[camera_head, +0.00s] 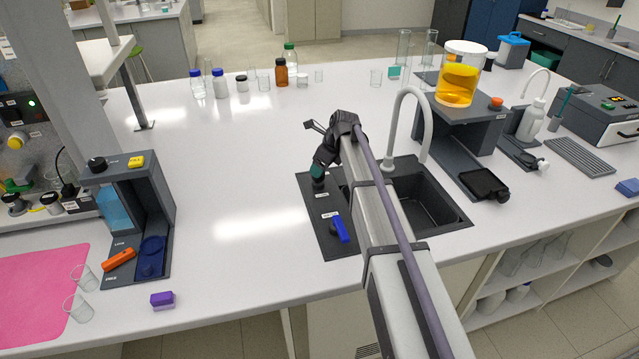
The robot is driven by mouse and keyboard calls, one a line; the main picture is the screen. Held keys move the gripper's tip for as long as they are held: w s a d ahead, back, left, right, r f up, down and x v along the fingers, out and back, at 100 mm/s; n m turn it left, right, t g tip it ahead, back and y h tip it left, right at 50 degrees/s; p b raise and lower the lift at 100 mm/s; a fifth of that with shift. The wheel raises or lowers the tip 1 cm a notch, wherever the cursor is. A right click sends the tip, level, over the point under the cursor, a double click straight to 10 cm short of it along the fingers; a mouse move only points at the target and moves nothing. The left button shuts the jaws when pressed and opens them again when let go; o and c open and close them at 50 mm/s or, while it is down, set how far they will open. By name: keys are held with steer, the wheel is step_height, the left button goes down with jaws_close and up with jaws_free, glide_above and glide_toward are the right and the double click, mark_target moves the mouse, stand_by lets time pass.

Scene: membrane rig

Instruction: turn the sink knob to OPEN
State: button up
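The black sink (437,208) is set in the white bench, with a dark panel (322,240) along its left side. A blue lever-like knob (341,229) sits on the front part of this panel, beside a small white label. My gripper (318,178) points down over the back part of the panel, behind the blue knob and apart from it. A teal part shows at its lower end, above a small dark round shape on the panel. I cannot tell if they touch, or if the fingers are open or shut. The label text is too small to read.
A grey curved faucet (408,112) rises behind the sink, close to the right of my arm. Several bottles, including a brown bottle (281,73), stand at the back. A grey stand (470,110) holds a yellow-filled jar (458,82). The bench left of the panel is clear.

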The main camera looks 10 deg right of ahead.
steer(key=b+x, duration=0.1)
steer(key=x, duration=0.2)
steer(key=shift+a+f+b, duration=0.1)
steer(key=shift+f+b, duration=0.2)
steer(key=shift+r, duration=0.15)
steer(key=c, duration=0.9)
